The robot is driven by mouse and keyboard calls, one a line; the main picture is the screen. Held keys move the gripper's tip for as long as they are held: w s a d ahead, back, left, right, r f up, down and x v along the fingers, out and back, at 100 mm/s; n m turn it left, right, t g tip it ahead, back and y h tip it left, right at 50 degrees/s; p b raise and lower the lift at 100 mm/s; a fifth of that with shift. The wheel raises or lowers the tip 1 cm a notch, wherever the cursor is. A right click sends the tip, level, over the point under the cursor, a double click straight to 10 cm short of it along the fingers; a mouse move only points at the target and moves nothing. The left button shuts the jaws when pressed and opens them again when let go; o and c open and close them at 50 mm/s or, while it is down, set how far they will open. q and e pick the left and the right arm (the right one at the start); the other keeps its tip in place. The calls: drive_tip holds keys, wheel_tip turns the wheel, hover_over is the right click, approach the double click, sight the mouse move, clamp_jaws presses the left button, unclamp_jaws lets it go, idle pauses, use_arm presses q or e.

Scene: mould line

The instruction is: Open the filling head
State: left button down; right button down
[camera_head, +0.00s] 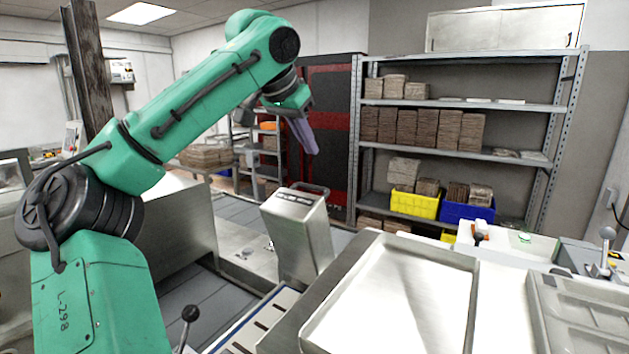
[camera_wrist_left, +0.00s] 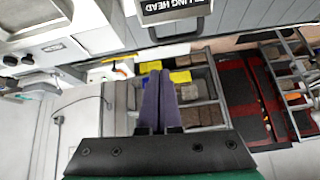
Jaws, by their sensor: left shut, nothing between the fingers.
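The filling head (camera_head: 297,235) is a steel box with a bar handle along its top, standing tilted at the middle of the head view. In the left wrist view its dark label (camera_wrist_left: 172,8), partly cut off by the top edge, reads "LLING HEAD", with a dark handle beside it. My left gripper (camera_head: 312,148) is in the air above the filling head, apart from it, with purple fingers pointing down. The fingers (camera_wrist_left: 158,78) are together and empty in the left wrist view. My right gripper is not in view.
A pale steel tray (camera_head: 400,305) lies right of the filling head. A black-knobbed lever (camera_head: 189,315) stands at lower left. Behind is a metal shelf (camera_head: 470,102) with brown stacks, a yellow bin (camera_head: 415,205) and a blue bin (camera_head: 467,213). The air around the gripper is clear.

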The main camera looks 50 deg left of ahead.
sight(316, 196)
use_arm(q)
drive_tip(key=shift+n, duration=0.6)
drive_tip(key=p+x, duration=0.2)
drive_tip(key=x, duration=0.8)
drive_tip(key=shift+w+f, duration=0.1)
drive_tip(key=shift+w, duration=0.15)
drive_tip(key=s, duration=0.2)
drive_tip(key=s+d+f, duration=0.1)
drive_tip(key=s, duration=0.1)
drive_tip(key=shift+w, duration=0.15)
drive_tip(key=shift+w+f, duration=0.1)
drive_tip(key=shift+w, duration=0.05)
